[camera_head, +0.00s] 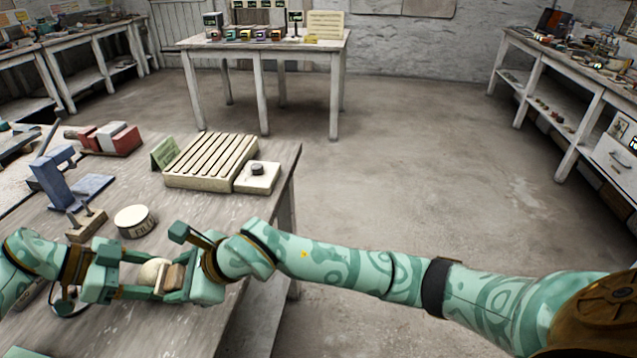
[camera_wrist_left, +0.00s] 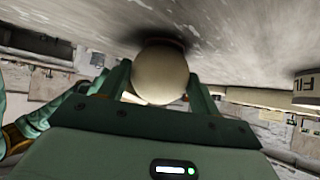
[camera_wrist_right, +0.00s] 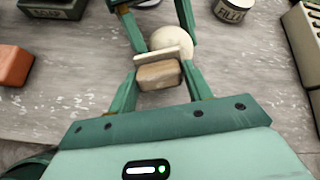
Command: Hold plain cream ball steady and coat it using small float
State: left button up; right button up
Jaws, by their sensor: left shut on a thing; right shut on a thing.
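The plain cream ball (camera_head: 153,270) is between the fingers of my left gripper (camera_head: 146,273), low over the workbench. In the left wrist view the ball (camera_wrist_left: 160,75) sits between both fingertips, close to the bench surface. My right gripper (camera_head: 176,277) is shut on the small float (camera_head: 174,277). In the right wrist view the float (camera_wrist_right: 158,74) shows a wooden block handle and a thin pale plate, with the plate against or very close to the ball (camera_wrist_right: 172,44). Whether they touch is unclear. The ball's far side is hidden.
The bench's right edge lies under my right arm.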

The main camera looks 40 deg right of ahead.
jog(key=shift+w+d+r, duration=0.25)
jog(key=shift+w+d, duration=0.2)
jog(key=shift+w, duration=0.25)
jog(key=shift+w+d+r, duration=0.2)
jog(key=shift+w+d, duration=0.25)
jog(key=shift+w, duration=0.2)
jog(key=shift+s+a+f, duration=0.2)
jog(key=shift+s+a, duration=0.25)
jog(key=shift+s, duration=0.3)
jog(key=shift+s+a+f, duration=0.2)
jog(key=shift+s+a, duration=0.25)
jog(key=shift+s, duration=0.25)
jog(key=shift+w+d+r, duration=0.15)
jog(key=shift+d+r, duration=0.2)
jog(key=shift+d, duration=0.15)
jog(key=shift+w+d+r, duration=0.15)
jog(key=shift+d+r, duration=0.15)
jog(key=shift+d, duration=0.15)
jog(key=shift+r, duration=0.1)
jog(key=shift+v, duration=1.2)
pick_arm(q)
jog(key=o, duration=1.3)
jog(key=shift+c, duration=0.2)
